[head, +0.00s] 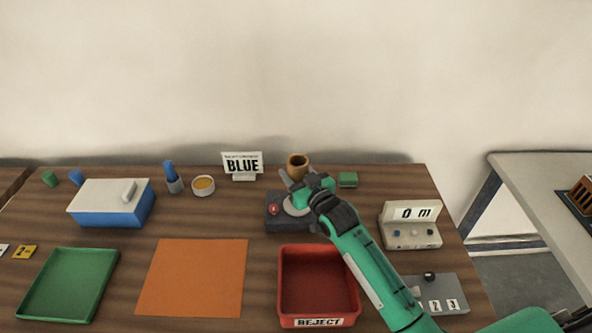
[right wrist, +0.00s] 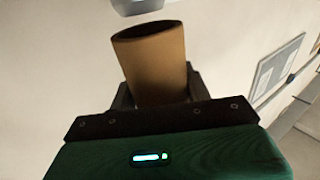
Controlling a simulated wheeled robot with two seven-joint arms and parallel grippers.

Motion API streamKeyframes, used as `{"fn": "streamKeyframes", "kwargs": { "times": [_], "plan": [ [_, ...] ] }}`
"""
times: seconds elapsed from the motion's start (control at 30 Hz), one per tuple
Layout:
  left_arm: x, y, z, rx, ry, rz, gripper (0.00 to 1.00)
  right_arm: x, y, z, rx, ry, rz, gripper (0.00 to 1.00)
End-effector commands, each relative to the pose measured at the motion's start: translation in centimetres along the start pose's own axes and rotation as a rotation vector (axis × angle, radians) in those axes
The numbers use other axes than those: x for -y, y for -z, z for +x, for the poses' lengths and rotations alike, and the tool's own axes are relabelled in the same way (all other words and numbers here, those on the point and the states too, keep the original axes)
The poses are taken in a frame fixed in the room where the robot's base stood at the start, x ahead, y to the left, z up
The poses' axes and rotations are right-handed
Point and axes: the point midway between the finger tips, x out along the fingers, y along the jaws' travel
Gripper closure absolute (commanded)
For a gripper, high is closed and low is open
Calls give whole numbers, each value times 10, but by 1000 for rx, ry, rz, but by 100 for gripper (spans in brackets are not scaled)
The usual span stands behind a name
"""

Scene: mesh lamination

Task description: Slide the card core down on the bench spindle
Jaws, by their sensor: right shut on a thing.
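The card core (head: 298,163) is a brown, open-ended tube. My right gripper (head: 299,178) is shut on it above the back of the dark bench unit; the core also shows between the fingers in the right wrist view (right wrist: 157,72), where its mouth is open and looks dark inside. The unit (head: 283,222) has a red button and a pale round plate (head: 294,209), partly covered by my gripper. I see no spindle post, so I cannot tell whether the core is around it. My left gripper is not in view.
A display box (head: 409,236) stands right of my arm. An orange sheet (head: 193,278) lies left of the bin.

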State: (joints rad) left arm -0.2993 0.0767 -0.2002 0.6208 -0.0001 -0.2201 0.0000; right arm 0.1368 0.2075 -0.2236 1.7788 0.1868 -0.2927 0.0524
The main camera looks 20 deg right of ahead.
Motion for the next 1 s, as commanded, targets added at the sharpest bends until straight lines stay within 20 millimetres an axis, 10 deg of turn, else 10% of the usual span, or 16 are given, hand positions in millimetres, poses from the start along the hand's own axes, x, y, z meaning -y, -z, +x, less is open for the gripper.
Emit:
{"fn": "streamKeyframes", "kwargs": {
  "times": [1.0],
  "plan": [
    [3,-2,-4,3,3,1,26,0,-1,0,0,0,0,74]
  ]
}}
